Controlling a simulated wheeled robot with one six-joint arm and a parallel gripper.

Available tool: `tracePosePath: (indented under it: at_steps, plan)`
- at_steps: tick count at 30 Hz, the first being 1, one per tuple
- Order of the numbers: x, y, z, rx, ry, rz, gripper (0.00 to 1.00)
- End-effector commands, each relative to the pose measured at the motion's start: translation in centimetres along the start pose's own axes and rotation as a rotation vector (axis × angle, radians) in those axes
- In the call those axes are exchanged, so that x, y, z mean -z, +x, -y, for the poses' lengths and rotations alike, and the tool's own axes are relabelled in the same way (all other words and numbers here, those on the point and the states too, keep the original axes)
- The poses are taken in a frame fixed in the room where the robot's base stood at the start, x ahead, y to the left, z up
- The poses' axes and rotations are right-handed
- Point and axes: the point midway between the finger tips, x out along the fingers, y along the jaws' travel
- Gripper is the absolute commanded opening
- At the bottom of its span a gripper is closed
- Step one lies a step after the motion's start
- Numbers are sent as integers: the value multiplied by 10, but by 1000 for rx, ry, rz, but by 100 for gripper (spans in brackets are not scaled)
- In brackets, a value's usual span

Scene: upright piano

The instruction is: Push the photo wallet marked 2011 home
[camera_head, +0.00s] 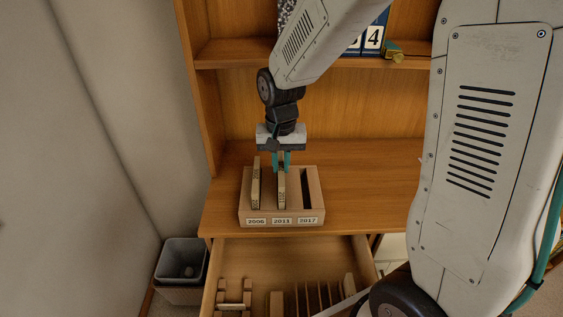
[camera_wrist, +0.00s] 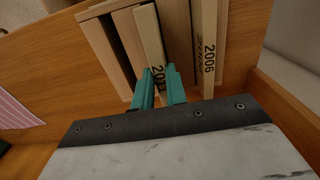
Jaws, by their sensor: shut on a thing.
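The photo wallet marked 2011 (camera_head: 282,192) stands upright in the middle slot of a wooden holder (camera_head: 280,214), above the label 2011. My gripper (camera_head: 281,166) is above the holder with its teal fingers shut on the upper part of this wallet. The wrist view shows the fingers (camera_wrist: 159,88) on both sides of the wallet (camera_wrist: 149,36), partly covering its number. The wallet marked 2006 (camera_head: 256,186) stands in the left slot; it also shows in the wrist view (camera_wrist: 206,45). The right slot, labelled 2017, looks empty. How deep the 2011 wallet sits is hard to tell.
The holder stands near the front edge of a wooden surface (camera_head: 360,175). Below it an open drawer (camera_head: 265,258) holds wooden pieces and dividers. A shelf above carries number blocks (camera_head: 372,38) and a small yellow-green thing (camera_head: 395,55). A grey bin (camera_head: 181,260) stands lower left.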

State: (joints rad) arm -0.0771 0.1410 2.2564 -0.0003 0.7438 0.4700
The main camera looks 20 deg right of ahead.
Motion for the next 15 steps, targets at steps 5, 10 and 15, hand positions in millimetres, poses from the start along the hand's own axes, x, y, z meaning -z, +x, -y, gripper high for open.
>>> tracePosePath:
  at_steps: [5, 10, 15]
  plan:
    - [0, 3, 0, 0, 0, 1, 0]
    - [0, 6, 0, 0, 0, 1, 0]
    - [0, 8, 0, 0, 0, 0, 0]
